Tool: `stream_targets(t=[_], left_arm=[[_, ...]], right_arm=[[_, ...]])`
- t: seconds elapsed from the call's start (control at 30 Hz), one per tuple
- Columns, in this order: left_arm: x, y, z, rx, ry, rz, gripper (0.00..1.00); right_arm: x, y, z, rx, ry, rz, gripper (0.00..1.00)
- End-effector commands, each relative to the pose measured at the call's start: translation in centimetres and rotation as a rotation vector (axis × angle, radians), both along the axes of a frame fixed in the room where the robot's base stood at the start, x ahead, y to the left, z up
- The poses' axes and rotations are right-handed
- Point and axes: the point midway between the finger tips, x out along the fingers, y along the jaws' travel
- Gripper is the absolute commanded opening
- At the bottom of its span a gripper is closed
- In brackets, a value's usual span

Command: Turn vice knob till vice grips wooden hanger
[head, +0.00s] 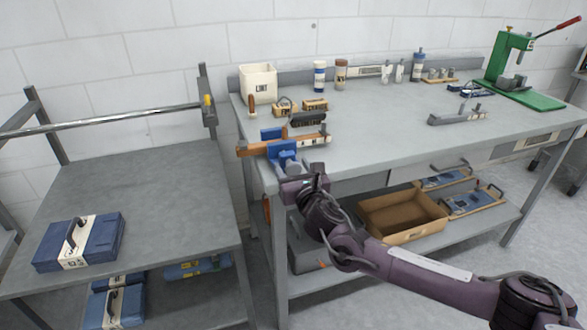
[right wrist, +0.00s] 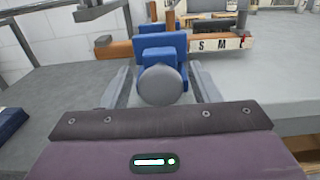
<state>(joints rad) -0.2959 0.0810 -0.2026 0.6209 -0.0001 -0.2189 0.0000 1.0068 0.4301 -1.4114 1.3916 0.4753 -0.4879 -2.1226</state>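The blue vice (head: 281,149) sits at the left front corner of the grey workbench. Its grey round knob (right wrist: 162,86) faces me in the right wrist view, in front of the blue front jaw (right wrist: 160,47). The wooden hanger (head: 253,148) lies crosswise between the front jaw and the blue back jaw (head: 271,133); a lettered label shows on its right part. I cannot tell whether both jaws touch it. My right gripper (right wrist: 162,88) is open, with one finger on each side of the knob and a visible gap to it. My left gripper is not in view.
The workbench (head: 380,135) holds a white bin (head: 259,83), bottles and a green press (head: 512,65) along the back. A grey cart (head: 150,185) with a blue case (head: 80,243) stands left. A cardboard box (head: 402,214) is on the lower shelf.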

Motion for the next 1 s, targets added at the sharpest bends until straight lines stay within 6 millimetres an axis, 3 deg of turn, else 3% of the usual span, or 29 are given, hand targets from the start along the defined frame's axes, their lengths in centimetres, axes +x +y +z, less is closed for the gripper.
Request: stream_targets(t=[0.03, 0.3, 0.73, 1.0], left_arm=[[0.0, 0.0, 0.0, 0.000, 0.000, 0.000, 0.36], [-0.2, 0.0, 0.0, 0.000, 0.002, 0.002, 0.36], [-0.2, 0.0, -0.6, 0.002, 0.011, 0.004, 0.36], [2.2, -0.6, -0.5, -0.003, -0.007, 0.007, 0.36]], right_arm=[[0.0, 0.0, 0.0, 0.000, 0.000, 0.000, 0.49], [0.0, 0.0, 0.0, 0.000, 0.000, 0.000, 0.17], [0.0, -0.1, -0.2, 0.122, 0.041, -0.001, 0.17], [0.0, -0.2, -0.3, 0.315, 0.104, -0.001, 0.17]])
